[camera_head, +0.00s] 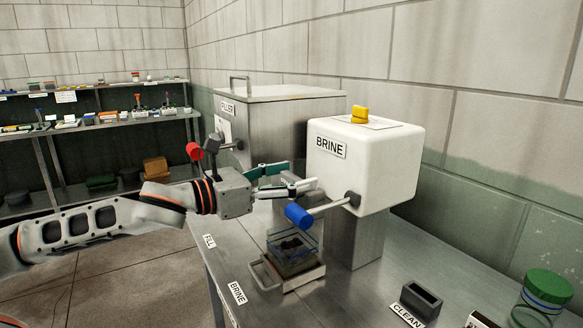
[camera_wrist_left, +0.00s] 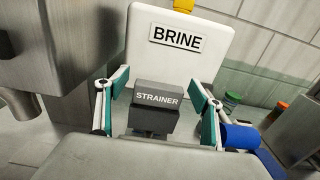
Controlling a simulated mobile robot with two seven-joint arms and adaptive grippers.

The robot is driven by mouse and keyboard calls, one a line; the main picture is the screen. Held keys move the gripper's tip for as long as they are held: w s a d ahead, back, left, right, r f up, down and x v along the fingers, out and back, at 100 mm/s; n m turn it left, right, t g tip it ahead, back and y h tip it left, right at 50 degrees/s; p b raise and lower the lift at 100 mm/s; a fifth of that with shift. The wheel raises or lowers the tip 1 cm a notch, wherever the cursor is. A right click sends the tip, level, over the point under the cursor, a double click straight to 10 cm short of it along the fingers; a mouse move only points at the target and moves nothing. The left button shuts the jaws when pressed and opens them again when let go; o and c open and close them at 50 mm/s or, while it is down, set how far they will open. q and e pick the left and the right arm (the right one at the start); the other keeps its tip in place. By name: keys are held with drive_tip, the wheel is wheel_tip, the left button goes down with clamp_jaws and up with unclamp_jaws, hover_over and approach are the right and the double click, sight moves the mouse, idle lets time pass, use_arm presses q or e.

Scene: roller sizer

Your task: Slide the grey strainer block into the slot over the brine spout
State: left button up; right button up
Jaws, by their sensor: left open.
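The grey strainer block (camera_wrist_left: 157,97), lettered STRAINER, stands between the fingers of my left gripper (camera_wrist_left: 160,80) in the left wrist view, in front of the white BRINE housing (camera_wrist_left: 190,58). My left gripper (camera_head: 298,177) is open, with a finger on each side of the block and a gap visible beside it. The slot and spout are hidden, so I cannot tell how far the block sits in the slot. My right gripper is not in view.
A blue-handled lever (camera_head: 298,214) sticks out close below the fingers. A glass jar (camera_head: 308,244) with dark contents stands on a tray (camera_head: 262,284) below. The steel FILLER machine (camera_head: 290,112) stands behind. A dark open box (camera_head: 420,299) and green-lidded jar (camera_head: 548,285) are at right.

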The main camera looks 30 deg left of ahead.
sight(292, 176)
use_arm(q)
drive_tip(key=shift+r, duration=5)
